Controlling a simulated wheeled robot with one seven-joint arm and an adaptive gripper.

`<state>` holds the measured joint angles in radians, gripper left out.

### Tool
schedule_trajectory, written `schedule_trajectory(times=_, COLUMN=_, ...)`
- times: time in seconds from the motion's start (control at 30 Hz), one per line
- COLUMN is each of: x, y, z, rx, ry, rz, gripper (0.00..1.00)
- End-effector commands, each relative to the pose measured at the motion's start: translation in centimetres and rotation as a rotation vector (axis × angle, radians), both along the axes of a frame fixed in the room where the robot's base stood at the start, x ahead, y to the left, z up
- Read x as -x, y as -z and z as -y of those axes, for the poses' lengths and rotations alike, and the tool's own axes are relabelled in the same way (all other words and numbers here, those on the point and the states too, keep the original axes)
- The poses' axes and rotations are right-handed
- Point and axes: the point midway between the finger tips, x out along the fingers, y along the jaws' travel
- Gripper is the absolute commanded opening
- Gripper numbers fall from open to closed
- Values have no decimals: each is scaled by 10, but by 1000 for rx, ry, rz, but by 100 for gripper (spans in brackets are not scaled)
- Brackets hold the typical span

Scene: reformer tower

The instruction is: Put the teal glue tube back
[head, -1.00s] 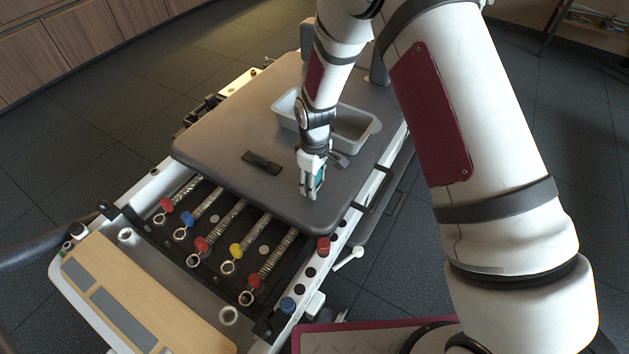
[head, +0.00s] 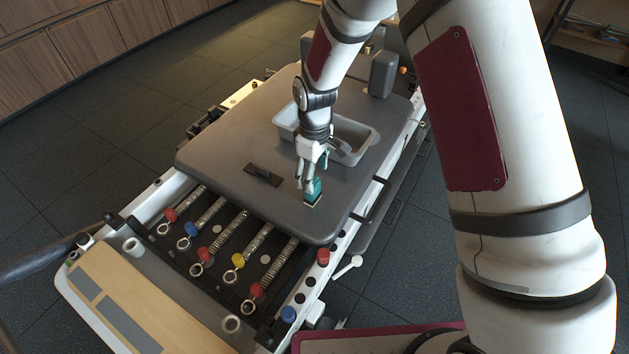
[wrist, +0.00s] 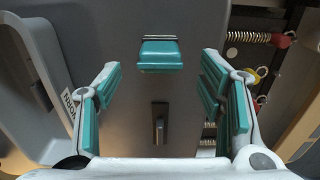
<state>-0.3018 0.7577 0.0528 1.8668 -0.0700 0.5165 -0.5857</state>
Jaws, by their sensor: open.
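The teal glue tube (head: 314,191) is on the grey padded platform, near its front right corner, with a pale end showing low down. In the wrist view the tube (wrist: 161,55) lies ahead of my gripper, between the lines of the two fingers and apart from both. My gripper (head: 313,172) is close above and behind the tube in the head view. In the wrist view my gripper (wrist: 163,95) is wide open and empty, with teal pads on its fingers. The fingers partly hide the tube in the head view.
A grey open tray (head: 367,133) stands on the platform behind my gripper; its wall (wrist: 52,130) is left in the wrist view. Springs with coloured knobs (head: 238,261) lie beyond the platform's front edge.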

Motion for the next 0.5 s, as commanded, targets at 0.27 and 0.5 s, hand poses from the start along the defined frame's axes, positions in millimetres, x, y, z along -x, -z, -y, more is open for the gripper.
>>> schedule_trajectory(times=0.27, x=0, y=-32, z=0, rx=0, ry=0, rz=0, gripper=63)
schedule_trajectory(times=0.5, x=0, y=-34, z=0, rx=0, ry=0, rz=0, gripper=63)
